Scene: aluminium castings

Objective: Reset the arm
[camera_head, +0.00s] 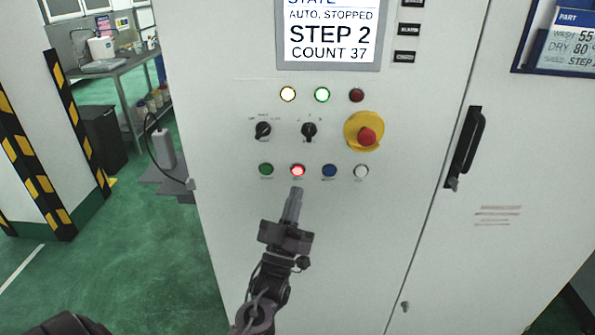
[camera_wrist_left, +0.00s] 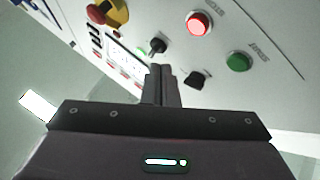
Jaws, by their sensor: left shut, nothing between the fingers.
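My left gripper (camera_head: 294,206) comes up from the bottom of the head view, its fingers shut and empty. Its tip is just below the lit red button (camera_head: 298,170) on the white control cabinet (camera_head: 240,230). I cannot tell from this view whether the tip touches the panel. In the left wrist view the shut fingers (camera_wrist_left: 161,84) point at the panel, with the lit red button (camera_wrist_left: 199,23) and the green button (camera_wrist_left: 239,62) above and to their right. My right gripper is not in view.
The cabinet carries a red emergency stop (camera_head: 367,136), two black selector knobs (camera_head: 309,130), several lamps and a screen (camera_head: 328,35) reading "AUTO. STOPPED, STEP 2, COUNT 37". A black door handle (camera_head: 465,148) juts out at the right. Green floor (camera_head: 130,260) is open at the left.

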